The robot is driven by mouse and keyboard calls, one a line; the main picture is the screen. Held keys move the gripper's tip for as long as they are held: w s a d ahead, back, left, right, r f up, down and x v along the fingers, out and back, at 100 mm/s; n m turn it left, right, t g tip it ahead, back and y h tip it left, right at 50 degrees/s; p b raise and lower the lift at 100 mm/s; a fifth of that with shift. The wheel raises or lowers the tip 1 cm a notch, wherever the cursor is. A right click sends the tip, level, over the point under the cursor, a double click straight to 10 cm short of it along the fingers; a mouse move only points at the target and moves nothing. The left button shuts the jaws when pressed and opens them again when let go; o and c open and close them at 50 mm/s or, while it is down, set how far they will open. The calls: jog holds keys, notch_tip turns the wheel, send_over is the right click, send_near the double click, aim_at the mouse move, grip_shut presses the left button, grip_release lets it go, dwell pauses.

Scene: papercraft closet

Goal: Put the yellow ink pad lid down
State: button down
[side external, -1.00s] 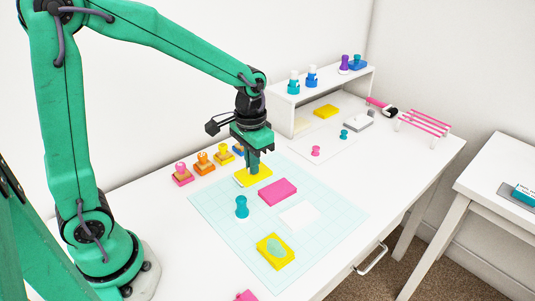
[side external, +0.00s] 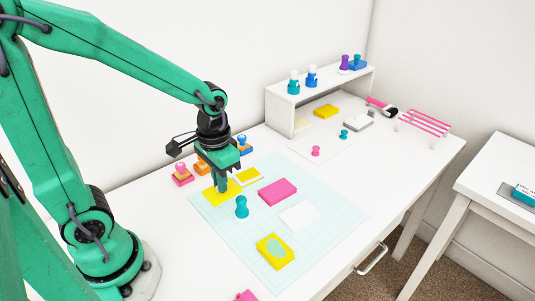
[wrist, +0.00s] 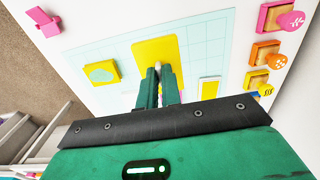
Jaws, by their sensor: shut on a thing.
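The yellow ink pad lid (side external: 216,192) is a flat yellow rectangle at the mat's left corner; it also shows in the wrist view (wrist: 160,47). My gripper (side external: 222,188) points down and is shut on the lid, its fingers (wrist: 158,78) at the lid's near edge in the wrist view. The lid is low over the mat; I cannot tell whether it touches. The uncovered yellow ink pad (side external: 248,177), white-rimmed with a yellow middle, lies just right of the lid. It is partly visible beside the fingers in the wrist view (wrist: 209,90).
The pale gridded mat (side external: 300,245) holds a pink pad (side external: 277,192), a white card (side external: 299,216), a teal stamp (side external: 241,207) and a yellow block with a teal shape (side external: 276,251). Stamps, including a pink one (side external: 182,175), stand behind my gripper. A white shelf (side external: 320,88) is at the back.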

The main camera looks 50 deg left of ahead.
jog(key=a+f, duration=0.2)
jog(key=a, duration=0.1)
jog(key=w+a+f, duration=0.1)
jog(key=a+f, duration=0.1)
jog(key=a, duration=0.2)
jog(key=w+a+f, duration=0.1)
jog(key=a+f, duration=0.1)
jog(key=a, duration=0.1)
jog(key=shift+w+a+f, duration=0.25)
jog(key=shift+a+f, duration=0.05)
jog(key=shift+f, duration=2)
jog(key=shift+f, duration=0.1)
jog(key=c, duration=1.6)
grip_release()
jog(key=shift+r, duration=6.15)
